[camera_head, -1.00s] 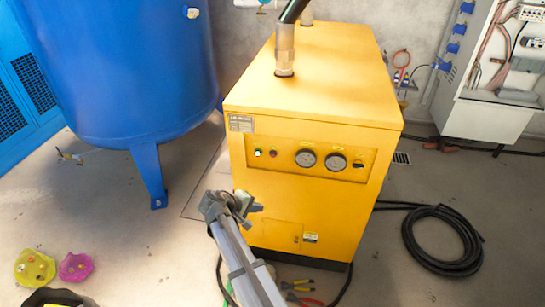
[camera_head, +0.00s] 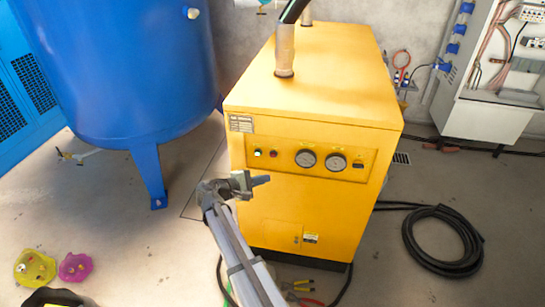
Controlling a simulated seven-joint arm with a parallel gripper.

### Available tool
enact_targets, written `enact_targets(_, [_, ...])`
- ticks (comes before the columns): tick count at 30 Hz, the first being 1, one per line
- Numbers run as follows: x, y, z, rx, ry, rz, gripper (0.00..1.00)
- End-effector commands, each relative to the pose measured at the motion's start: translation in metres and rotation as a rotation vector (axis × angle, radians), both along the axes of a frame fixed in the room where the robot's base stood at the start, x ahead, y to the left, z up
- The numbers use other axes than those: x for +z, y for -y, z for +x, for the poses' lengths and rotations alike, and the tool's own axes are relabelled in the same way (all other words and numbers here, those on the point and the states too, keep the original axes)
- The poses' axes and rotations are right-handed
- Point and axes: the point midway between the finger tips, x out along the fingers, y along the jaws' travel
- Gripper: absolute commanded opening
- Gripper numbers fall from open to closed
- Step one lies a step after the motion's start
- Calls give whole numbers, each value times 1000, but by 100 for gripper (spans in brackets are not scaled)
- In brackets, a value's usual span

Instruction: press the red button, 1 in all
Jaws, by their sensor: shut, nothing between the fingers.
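The red button (camera_head: 273,153) is a small round spot on the front panel of the yellow machine (camera_head: 300,205). It sits between a small light-coloured button (camera_head: 257,151) on its left and two round gauges (camera_head: 320,160) on its right. My gripper (camera_head: 266,181) is in front of the panel, below the red button in the picture. Its fingers are shut and hold nothing. It appears apart from the red button, though the exact depth gap cannot be told. The red button is fully visible.
A dark switch (camera_head: 358,164) sits right of the gauges. A blue tank (camera_head: 120,75) stands at left. A coiled black hose (camera_head: 443,240) lies on the floor at right, and an open electrical cabinet (camera_head: 490,110) stands behind it. Tools (camera_head: 300,287) lie at the machine's foot.

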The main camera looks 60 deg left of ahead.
Motion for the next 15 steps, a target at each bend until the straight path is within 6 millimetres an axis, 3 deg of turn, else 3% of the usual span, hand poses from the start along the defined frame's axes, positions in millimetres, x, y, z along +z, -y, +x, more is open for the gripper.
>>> enact_targets(15, [0,-17,16,-1,-1,1,0])
